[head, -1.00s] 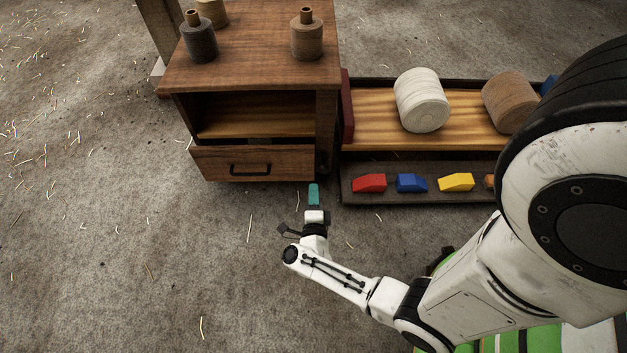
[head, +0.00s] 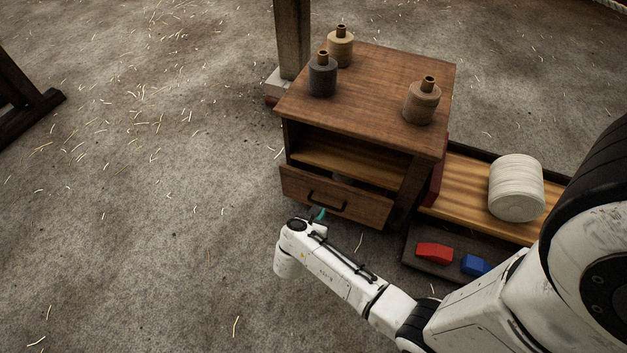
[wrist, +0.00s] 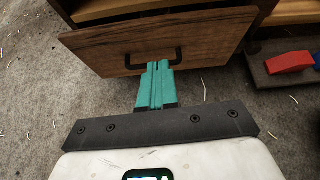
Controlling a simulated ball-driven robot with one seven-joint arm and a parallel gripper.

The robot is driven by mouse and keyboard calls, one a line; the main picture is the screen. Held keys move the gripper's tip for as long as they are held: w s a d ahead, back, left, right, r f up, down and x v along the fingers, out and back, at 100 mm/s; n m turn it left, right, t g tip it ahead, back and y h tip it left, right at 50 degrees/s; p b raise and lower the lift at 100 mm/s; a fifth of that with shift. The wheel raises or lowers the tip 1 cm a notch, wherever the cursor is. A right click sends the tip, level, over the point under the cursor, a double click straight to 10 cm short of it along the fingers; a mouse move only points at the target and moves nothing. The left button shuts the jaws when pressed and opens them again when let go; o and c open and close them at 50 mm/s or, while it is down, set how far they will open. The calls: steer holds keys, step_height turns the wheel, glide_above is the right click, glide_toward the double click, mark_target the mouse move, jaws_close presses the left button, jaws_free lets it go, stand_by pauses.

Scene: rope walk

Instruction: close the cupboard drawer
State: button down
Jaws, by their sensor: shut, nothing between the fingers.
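The wooden cupboard (head: 370,85) stands in the upper middle of the head view. Its drawer (head: 364,207) is at the bottom, below an open shelf space. The drawer front stands out from the cupboard, with a gap behind its top edge, so it is partly open. A dark bar handle (head: 327,202) is on its front; it also shows in the wrist view (wrist: 178,57). My gripper (wrist: 157,66) has teal fingers, shut and empty, with the tips at the drawer front by the handle. I cannot tell whether they touch it. In the head view my arm mostly hides the gripper.
Several bottle-like spools, one of them dark (head: 322,76), stand on the cupboard top. To the right is a low rack with a white rope roll (head: 516,187), a red block (head: 434,253) and a blue block (head: 475,265).

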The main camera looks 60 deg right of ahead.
steer(key=b, duration=0.4)
glide_toward(334, 186)
step_height(334, 186, down, 3)
steer(key=d, duration=0.3)
steer(key=d+b, duration=0.1)
steer(key=shift+w+d+m, duration=0.25)
steer(key=shift+d+m, duration=0.05)
steer(key=shift+d+r, duration=0.15)
steer(key=shift+d, duration=0.35)
steer(key=d, duration=0.4)
steer(key=shift+w+d+b, duration=0.25)
steer(key=shift+w+b, duration=0.05)
steer(key=shift+b, duration=0.1)
steer(key=shift+d, duration=0.1)
